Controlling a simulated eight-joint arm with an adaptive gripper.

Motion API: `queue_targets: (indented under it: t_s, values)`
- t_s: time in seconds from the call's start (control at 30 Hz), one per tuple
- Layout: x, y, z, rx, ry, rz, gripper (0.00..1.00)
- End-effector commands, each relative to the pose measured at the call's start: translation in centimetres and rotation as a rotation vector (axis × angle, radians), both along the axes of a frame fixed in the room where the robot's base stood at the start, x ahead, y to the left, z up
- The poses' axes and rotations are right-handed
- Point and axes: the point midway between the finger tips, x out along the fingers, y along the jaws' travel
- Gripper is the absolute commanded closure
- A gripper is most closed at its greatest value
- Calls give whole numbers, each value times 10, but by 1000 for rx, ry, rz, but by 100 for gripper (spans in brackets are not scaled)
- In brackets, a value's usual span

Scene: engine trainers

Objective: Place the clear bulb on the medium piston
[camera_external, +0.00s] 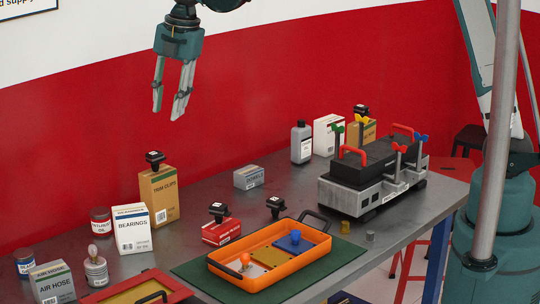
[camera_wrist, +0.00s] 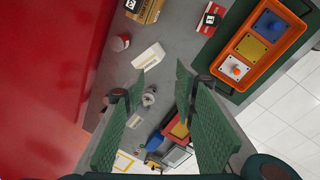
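I cannot tell which is the medium one. My gripper (camera_external: 168,113) is open and empty, high above the table's left part.
An orange tray (camera_external: 222,278) with a handle lies on a green mat (camera_external: 304,285) and holds coloured plates and an orange knob. Boxes, including a bearings box (camera_external: 132,229), and jars line the back left. A grey engine block (camera_external: 352,198) stands at right.

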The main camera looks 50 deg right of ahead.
Motion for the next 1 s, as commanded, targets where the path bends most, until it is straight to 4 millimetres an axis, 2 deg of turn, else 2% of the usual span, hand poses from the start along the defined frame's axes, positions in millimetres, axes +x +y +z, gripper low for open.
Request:
queue_targets:
  t_s: [0.03,0.1,0.5,1.0]
  values:
    - [-4,-16,6,9,-4,-41,72]
    - [-9,-33,14,23,-9,-100,72]
    - [-46,-132,50,112,-44,-438,72]
    - [-112,-242,71,241,-85,-853,72]
